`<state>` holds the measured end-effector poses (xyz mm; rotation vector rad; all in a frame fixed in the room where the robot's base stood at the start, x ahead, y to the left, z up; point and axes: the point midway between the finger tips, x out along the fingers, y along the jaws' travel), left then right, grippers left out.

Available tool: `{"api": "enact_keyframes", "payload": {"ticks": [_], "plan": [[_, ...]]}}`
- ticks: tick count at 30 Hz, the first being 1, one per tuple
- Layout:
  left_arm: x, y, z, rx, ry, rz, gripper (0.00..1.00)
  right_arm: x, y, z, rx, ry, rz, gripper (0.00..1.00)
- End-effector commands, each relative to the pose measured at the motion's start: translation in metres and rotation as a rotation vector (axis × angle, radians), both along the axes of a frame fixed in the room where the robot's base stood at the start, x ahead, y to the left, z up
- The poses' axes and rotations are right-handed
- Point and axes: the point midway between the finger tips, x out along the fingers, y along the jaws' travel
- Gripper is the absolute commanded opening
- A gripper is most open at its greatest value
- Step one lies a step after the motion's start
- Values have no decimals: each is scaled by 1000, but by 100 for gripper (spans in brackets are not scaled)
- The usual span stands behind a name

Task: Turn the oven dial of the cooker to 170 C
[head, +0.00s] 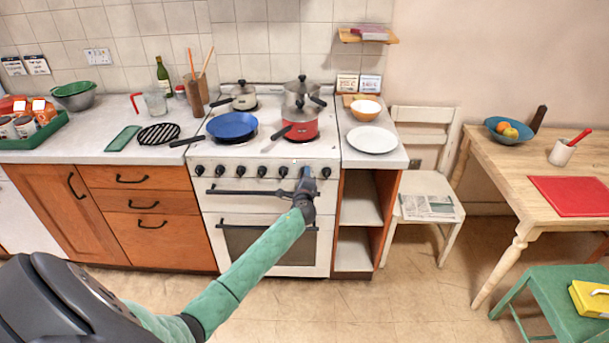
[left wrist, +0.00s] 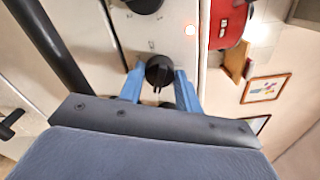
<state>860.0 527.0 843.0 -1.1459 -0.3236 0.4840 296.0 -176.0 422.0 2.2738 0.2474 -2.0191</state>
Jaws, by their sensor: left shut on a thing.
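The white cooker (head: 256,205) stands against the wall with a row of black dials along its front. My left gripper (head: 306,174) is at the right part of this row, in front of the panel. In the left wrist view its blue fingers (left wrist: 159,88) are shut on a black dial (left wrist: 158,70), one on each side. Faint marks show on the panel by the dial, too small to read, so I cannot tell its setting. In the head view the gripper hides the held dial. A neighbouring dial (head: 326,172) is to its right. My right gripper is not in view.
A black oven rail (head: 240,191) runs just below the dials. The floor before the cooker is clear.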

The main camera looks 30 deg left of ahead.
Motion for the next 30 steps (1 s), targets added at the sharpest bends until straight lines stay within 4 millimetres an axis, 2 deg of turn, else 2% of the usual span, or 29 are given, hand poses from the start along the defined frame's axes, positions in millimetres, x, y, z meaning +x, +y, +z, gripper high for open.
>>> {"api": "enact_keyframes", "payload": {"ticks": [18, 30], "plan": [[0, -1, 2, 482, 295, -2, 11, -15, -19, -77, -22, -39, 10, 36], [0, -1, 0, 665, 409, -2, 11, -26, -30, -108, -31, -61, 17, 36]]}}
